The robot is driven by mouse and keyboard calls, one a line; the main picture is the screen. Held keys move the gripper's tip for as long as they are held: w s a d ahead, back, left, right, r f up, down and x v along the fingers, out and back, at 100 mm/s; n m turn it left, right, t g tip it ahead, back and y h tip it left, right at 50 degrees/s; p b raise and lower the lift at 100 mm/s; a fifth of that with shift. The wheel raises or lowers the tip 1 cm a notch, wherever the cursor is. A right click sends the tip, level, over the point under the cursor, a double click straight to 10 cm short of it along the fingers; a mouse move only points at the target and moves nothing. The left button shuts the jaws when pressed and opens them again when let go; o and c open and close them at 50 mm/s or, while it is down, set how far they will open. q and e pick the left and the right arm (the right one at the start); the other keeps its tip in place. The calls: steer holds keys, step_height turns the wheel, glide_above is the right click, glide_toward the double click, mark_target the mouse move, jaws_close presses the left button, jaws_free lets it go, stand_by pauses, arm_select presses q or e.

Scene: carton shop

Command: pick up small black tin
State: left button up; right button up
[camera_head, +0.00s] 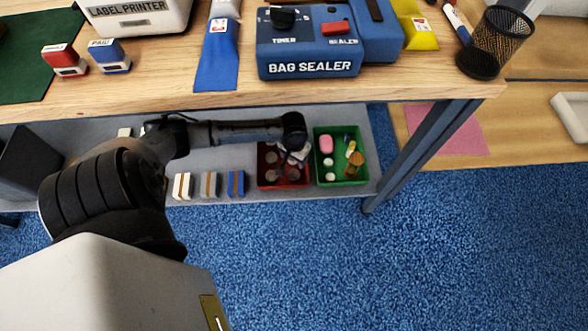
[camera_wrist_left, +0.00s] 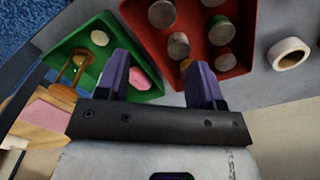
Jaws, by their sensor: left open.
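A red tray (camera_head: 284,187) on the lower shelf holds several small round tins. The tins look dark in the head view (camera_head: 271,172) and grey-brown on top in the left wrist view (camera_wrist_left: 178,46). I cannot tell which of them is the black tin. My left gripper (camera_head: 291,156) reaches in under the tabletop and hangs over the red tray, partly hiding its contents. In the left wrist view, its two purple-grey fingers (camera_wrist_left: 158,74) are spread apart with nothing held between them. The red tray (camera_wrist_left: 247,14) lies beyond the fingers. My right gripper is not in view.
A green tray (camera_head: 343,184) with small mixed items stands right of the red one. Several small boxes (camera_head: 208,185) stand to the left. The tabletop edge (camera_head: 400,98) overhangs the shelf, and a table leg (camera_head: 425,150) slants down at right. A white ring (camera_wrist_left: 289,54) lies beside the red tray.

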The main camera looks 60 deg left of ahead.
arm_select(q)
steer(key=f, duration=0.1)
steer(key=b, duration=0.5)
glide_above(294, 174)
steer(key=f, duration=0.7)
steer(key=shift+w+a+f, duration=0.1)
steer(key=shift+a+f, duration=0.1)
steer(key=shift+f, duration=0.6)
step_height(294, 174, down, 4)
steer(key=b, duration=0.4)
steer(key=shift+d+f, duration=0.15)
steer(key=shift+f, duration=0.45)
steer(key=shift+c, duration=0.4)
steer(key=c, duration=0.6)
